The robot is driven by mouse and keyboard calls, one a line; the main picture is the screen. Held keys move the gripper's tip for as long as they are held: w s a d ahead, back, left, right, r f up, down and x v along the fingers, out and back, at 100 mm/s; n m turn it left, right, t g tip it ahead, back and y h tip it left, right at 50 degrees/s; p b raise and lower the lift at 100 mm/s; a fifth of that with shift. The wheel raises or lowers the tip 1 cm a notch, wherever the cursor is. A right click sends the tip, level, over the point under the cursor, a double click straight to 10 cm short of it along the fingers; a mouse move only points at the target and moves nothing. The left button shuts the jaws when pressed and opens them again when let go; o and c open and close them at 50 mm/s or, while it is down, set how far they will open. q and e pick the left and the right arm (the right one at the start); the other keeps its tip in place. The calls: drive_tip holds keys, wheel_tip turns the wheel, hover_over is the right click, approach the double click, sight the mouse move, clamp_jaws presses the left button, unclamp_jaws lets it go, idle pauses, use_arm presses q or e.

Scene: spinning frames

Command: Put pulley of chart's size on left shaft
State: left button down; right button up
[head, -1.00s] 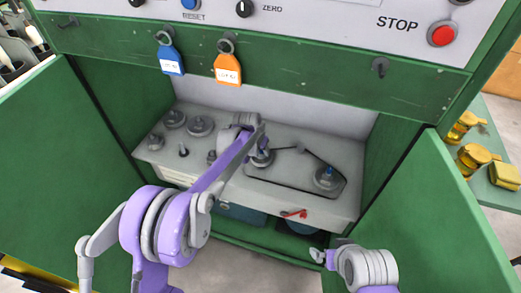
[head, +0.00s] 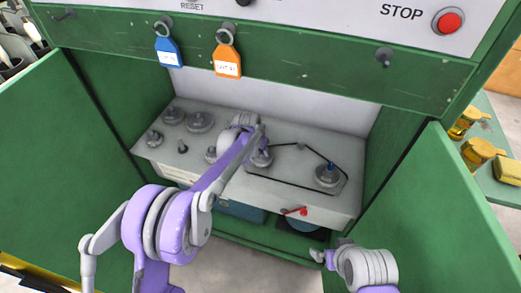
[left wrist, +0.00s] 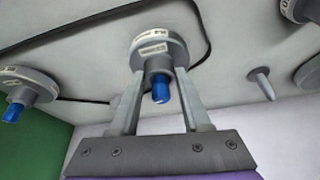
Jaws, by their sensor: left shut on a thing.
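My left gripper (head: 259,146) reaches down into the open cabinet, over the left shaft. In the left wrist view its fingers (left wrist: 160,92) are shut on the hub of a grey pulley (left wrist: 150,47), which sits around the blue-tipped left shaft (left wrist: 160,88). This pulley (head: 262,160) is partly hidden by my arm in the head view. The right shaft's pulley (head: 328,175) also has a blue tip and shows in the left wrist view (left wrist: 30,84). A dark belt (head: 285,186) runs between the two shafts. My right gripper (head: 322,256) is low, in front of the cabinet; its jaws are unclear.
Spare pulleys (head: 200,122) and a bare peg (head: 183,147) stand at the left of the deck (head: 230,187). A red lever (head: 295,211) is on its front. Blue (head: 168,52) and orange (head: 228,62) tags hang above. Green doors (head: 435,220) stand open at both sides.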

use_arm(q)
unclamp_jaws()
idle(0.5)
drive_tip(key=shift+r, duration=0.1)
drive_tip(key=shift+r+p, duration=2.7)
drive_tip(key=shift+r, duration=2.25)
